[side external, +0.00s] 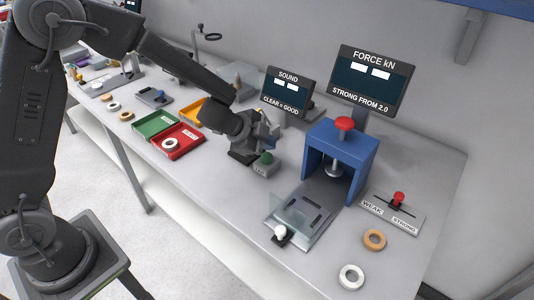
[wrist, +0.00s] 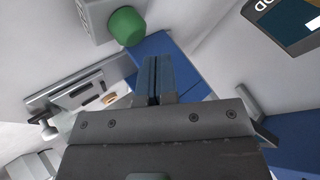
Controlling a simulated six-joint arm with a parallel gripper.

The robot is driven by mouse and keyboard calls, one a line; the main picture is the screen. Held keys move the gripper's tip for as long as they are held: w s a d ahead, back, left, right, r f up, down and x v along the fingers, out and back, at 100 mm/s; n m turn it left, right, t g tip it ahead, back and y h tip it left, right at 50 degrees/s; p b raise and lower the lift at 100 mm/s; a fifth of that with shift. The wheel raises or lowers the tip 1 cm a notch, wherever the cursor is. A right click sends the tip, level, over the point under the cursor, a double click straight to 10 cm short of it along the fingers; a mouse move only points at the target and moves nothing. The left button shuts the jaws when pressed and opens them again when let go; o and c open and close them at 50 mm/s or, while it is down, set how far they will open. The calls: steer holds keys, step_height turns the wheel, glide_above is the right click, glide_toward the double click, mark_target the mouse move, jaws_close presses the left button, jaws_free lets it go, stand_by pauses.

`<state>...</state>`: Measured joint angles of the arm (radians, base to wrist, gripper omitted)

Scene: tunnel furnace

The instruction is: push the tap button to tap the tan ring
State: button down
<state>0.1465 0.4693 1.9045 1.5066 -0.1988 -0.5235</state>
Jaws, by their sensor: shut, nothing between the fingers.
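The tap button is a green cap (side external: 266,157) on a small grey box labelled TAP (side external: 260,170), just to the right of and below my gripper in the side view. The green button also shows at the top of the wrist view (wrist: 127,26). My gripper (side external: 270,137) is shut and empty, apart from the button; its blue fingers (wrist: 154,78) lie side by side. One tan ring (side external: 374,240) lies on the bench at the front right.
The SOUND display (side external: 289,91) stands behind. A blue press (side external: 349,150) with a red knob and clear guard stands right, beside the FORCE display (side external: 370,81). A white ring (side external: 351,277) lies in front. Green (side external: 157,124) and red (side external: 178,140) trays are left; the red holds a white ring.

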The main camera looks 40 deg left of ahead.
mark_target(267, 156)
steer(key=shift+f, duration=0.15)
stand_by(0.6)
steer(key=shift+f, duration=0.3)
steer(key=shift+f, duration=0.85)
stand_by(0.8)
steer(key=shift+r, duration=1.3)
steer(key=shift+r, duration=2.5)
